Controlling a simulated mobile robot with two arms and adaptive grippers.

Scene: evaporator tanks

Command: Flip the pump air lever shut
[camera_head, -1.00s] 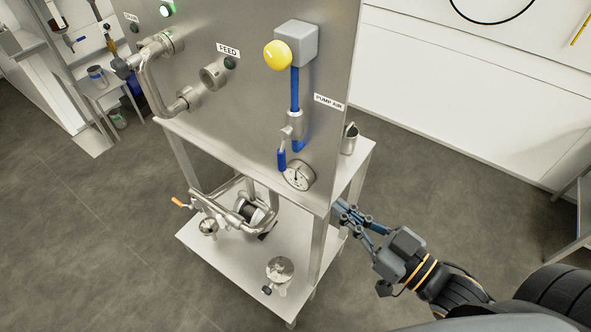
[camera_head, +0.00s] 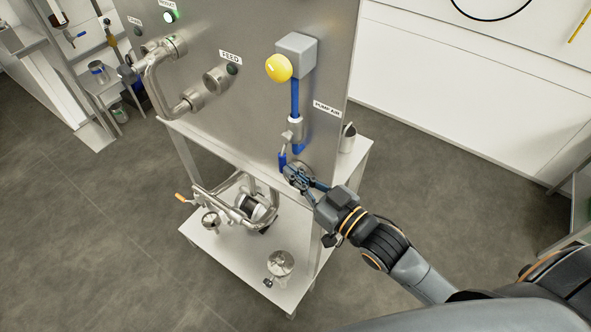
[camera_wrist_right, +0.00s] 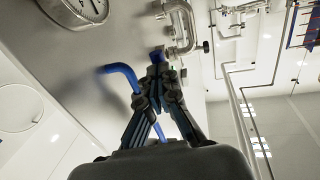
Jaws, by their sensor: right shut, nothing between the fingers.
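The pump air valve (camera_head: 294,131) sits on the steel panel below a blue pipe, left of the PUMP AIR label (camera_head: 327,109). Its blue lever handle (camera_head: 282,160) hangs downward. My right gripper (camera_head: 289,172) is shut and empty, its tips close beside the handle's lower end; I cannot tell whether they touch. In the right wrist view the closed fingertips (camera_wrist_right: 158,58) are near the panel, with a bent blue piece (camera_wrist_right: 121,71) to their left.
A yellow button (camera_head: 279,67) on a grey box is above the valve. The FEED port (camera_head: 216,79) and a bent steel pipe (camera_head: 155,85) stick out at left. A metal cup (camera_head: 348,138) stands right of the panel. Pump parts are on the lower shelf (camera_head: 215,250).

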